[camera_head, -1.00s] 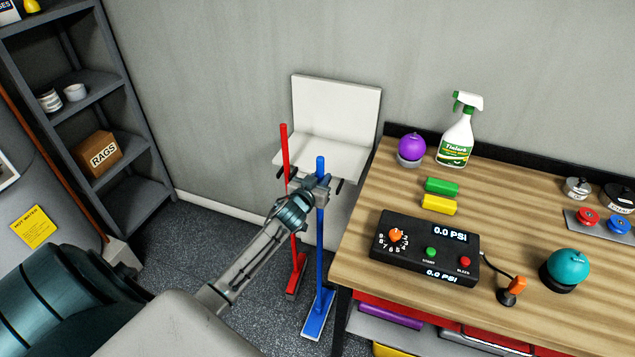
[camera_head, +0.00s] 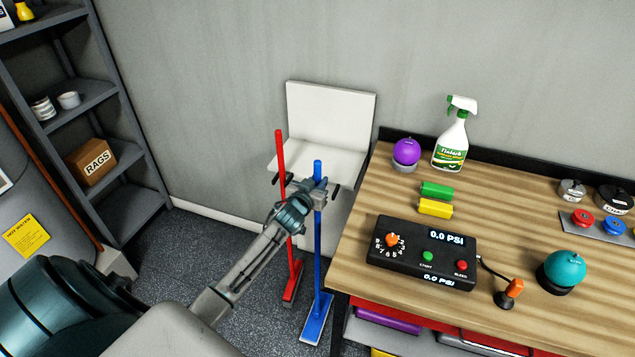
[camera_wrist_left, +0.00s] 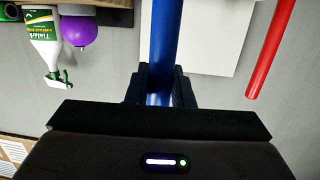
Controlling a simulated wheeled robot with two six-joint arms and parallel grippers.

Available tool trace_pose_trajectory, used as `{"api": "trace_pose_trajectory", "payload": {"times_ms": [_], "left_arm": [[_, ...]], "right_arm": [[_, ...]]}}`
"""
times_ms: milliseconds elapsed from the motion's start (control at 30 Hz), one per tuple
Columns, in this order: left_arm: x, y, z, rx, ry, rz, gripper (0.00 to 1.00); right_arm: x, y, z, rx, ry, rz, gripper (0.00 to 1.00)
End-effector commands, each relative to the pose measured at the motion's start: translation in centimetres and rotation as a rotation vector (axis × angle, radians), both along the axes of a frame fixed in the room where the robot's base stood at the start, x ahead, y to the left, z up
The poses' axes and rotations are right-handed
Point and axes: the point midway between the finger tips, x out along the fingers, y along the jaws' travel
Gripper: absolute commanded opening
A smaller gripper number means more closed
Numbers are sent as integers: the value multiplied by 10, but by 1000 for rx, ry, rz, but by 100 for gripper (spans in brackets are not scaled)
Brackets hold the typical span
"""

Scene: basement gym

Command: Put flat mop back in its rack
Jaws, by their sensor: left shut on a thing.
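A blue flat mop (camera_head: 318,250) stands near upright, its flat blue head (camera_head: 316,320) low at the floor beside the bench. My left gripper (camera_head: 319,187) is shut on its handle near the top; the blue handle (camera_wrist_left: 163,50) also shows between the fingers (camera_wrist_left: 160,88) in the left wrist view. My right gripper is out of view.
A wooden workbench (camera_head: 400,180) to the right bears a spray bottle (camera_head: 452,145), a purple ball (camera_head: 406,152) and a pressure box (camera_head: 420,255). A grey shelf (camera_head: 95,100) stands at the left. Dark floor (camera_head: 220,260) between is open.

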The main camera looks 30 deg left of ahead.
Motion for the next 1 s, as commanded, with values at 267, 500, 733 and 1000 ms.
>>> {"api": "trace_pose_trajectory", "payload": {"times_ms": [267,500,733,1000], "left_arm": [[1,0,4,2,-4,-1,0],[6,1,4,1,-5,-1,0],[18,4,4,1,-5,-1,0],[33,8,4,0,-5,-1,0]], "right_arm": [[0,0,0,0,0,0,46],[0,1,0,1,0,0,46],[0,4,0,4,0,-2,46],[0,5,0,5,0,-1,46]]}}
